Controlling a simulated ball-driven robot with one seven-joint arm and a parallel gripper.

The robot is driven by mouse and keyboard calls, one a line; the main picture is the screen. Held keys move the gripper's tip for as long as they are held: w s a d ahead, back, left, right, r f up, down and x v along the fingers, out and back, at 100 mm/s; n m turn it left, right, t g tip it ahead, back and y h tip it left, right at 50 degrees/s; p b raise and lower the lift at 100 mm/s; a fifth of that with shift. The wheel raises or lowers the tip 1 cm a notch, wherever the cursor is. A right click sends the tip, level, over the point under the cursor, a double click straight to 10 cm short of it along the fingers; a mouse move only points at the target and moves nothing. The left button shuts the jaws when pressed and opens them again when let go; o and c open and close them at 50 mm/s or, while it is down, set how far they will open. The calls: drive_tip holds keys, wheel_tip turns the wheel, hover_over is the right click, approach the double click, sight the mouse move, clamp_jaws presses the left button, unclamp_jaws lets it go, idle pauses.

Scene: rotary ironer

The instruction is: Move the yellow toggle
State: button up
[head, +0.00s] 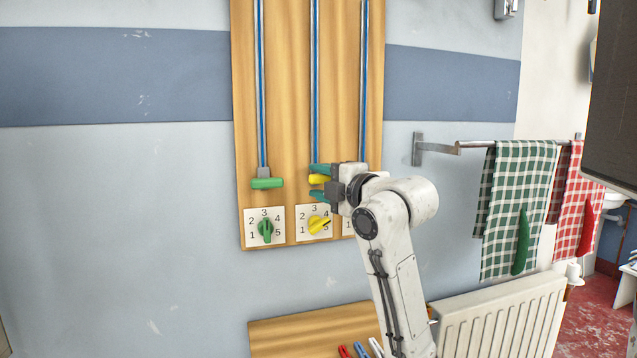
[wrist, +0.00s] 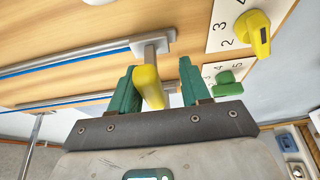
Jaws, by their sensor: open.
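A yellow handle (head: 318,179) sits at the lower end of the middle blue-striped rail on the wooden board. My gripper (head: 321,182) is open around it, one green finger above and one below. In the wrist view the handle (wrist: 149,88) stands between the open fingers of my gripper (wrist: 161,88), much closer to the left finger, with a clear gap to the right one. I cannot tell whether the left finger touches it. A yellow rotary knob (head: 317,224) is on a numbered plate below, apart from my gripper. It also shows in the wrist view (wrist: 258,34).
A green handle (head: 267,183) and a green knob (head: 265,231) are on the board (head: 284,110) to the left. My arm hides the lower right of the board. Checked towels (head: 515,200) hang at right above a white radiator (head: 500,315). The wall at left is clear.

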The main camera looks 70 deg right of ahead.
drive_tip(key=b+v, duration=0.1)
drive_tip(key=v, duration=0.9)
drive_tip(key=shift+b, duration=0.3)
